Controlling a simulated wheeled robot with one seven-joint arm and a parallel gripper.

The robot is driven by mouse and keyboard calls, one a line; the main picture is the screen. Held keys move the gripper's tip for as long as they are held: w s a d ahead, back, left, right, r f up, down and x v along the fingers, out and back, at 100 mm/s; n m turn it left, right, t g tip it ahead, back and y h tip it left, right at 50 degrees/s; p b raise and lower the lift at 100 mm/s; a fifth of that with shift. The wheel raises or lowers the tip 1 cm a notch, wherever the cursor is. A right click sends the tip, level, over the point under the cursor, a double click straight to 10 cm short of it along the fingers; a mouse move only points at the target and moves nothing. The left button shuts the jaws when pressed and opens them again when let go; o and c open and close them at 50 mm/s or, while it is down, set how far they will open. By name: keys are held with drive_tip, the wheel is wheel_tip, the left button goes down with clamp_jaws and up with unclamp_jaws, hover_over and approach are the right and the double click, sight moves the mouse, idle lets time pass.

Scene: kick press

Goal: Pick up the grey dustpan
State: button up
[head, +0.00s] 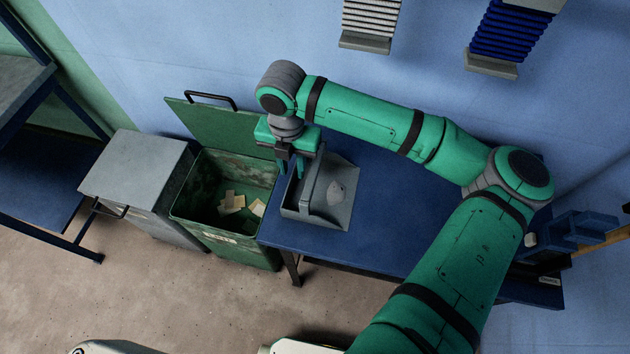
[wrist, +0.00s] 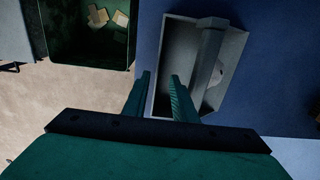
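The grey dustpan (head: 340,208) lies on the left end of the blue table (head: 385,240). A raised bar, which looks like its handle, runs along it, and a small pale patch shows on its pan. My gripper (head: 301,168) points down over the dustpan's left, far part in the head view. In the wrist view the two green fingers of my gripper (wrist: 160,85) are apart, with nothing seen between them. The dustpan (wrist: 180,60) lies just beyond and right of the fingertips, its handle bar right of both fingers. Whether a finger touches the pan is unclear.
An open green bin (head: 190,212) with several paper scraps stands against the table's left end. A grey lidded bin (head: 135,165) and a blue shelf rack (head: 40,185) are farther left. Blue trays (head: 570,228) sit at the table's right end. Bare tabletop lies right of the dustpan.

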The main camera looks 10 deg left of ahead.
sight(292, 175)
drive_tip(key=f, duration=0.4)
drive_tip(key=shift+a+f, duration=0.35)
drive_tip(key=shift+f, duration=0.05)
drive_tip(key=shift+c, duration=0.6)
clamp_jaws()
drive_tip(key=shift+w, duration=0.15)
drive_tip(key=shift+r, duration=0.1)
